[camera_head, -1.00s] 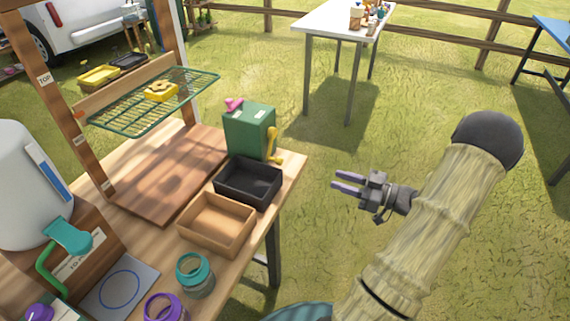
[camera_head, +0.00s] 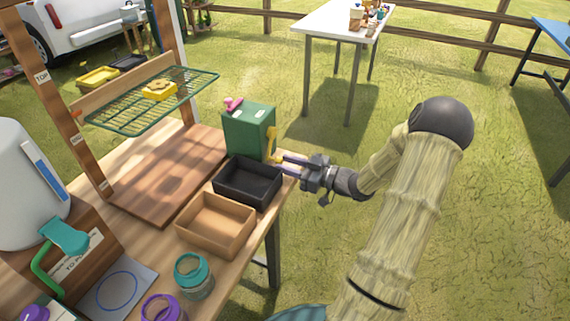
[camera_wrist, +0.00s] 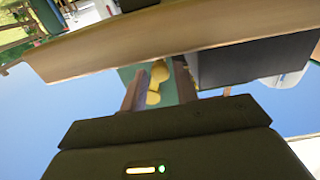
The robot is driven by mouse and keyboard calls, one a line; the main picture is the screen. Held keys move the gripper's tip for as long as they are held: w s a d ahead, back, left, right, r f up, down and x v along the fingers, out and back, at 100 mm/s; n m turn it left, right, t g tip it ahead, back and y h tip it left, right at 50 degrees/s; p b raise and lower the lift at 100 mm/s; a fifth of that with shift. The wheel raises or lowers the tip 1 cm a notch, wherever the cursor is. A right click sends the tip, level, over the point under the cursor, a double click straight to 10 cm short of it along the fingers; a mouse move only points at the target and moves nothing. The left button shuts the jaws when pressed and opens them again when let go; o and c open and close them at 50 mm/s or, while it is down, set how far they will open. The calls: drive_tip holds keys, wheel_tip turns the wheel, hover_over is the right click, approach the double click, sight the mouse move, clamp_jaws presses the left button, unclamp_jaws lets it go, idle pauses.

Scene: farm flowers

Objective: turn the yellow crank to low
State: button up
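The yellow crank (camera_head: 272,146) is on the right side of a green box (camera_head: 247,130) at the table's far right corner. My gripper (camera_head: 280,164) is at the crank's lower end, its purple fingers pointing left toward it. In the wrist view the yellow crank (camera_wrist: 156,82) shows between the two fingers (camera_wrist: 155,92), with the green box (camera_wrist: 126,75) behind it. The fingers stand apart with a gap between them. Whether they touch the crank cannot be told.
A black bin (camera_head: 246,184) and a tan bin (camera_head: 216,225) stand close to the green box. A green wire rack (camera_head: 125,112) holds a yellow piece (camera_head: 159,90). Jars stand at the front. Open grass lies right of the table.

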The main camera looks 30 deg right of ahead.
drive_tip(key=shift+w+a, duration=0.45)
drive_tip(key=shift+w, duration=0.1)
clamp_jaws()
drive_tip(key=shift+d, duration=0.1)
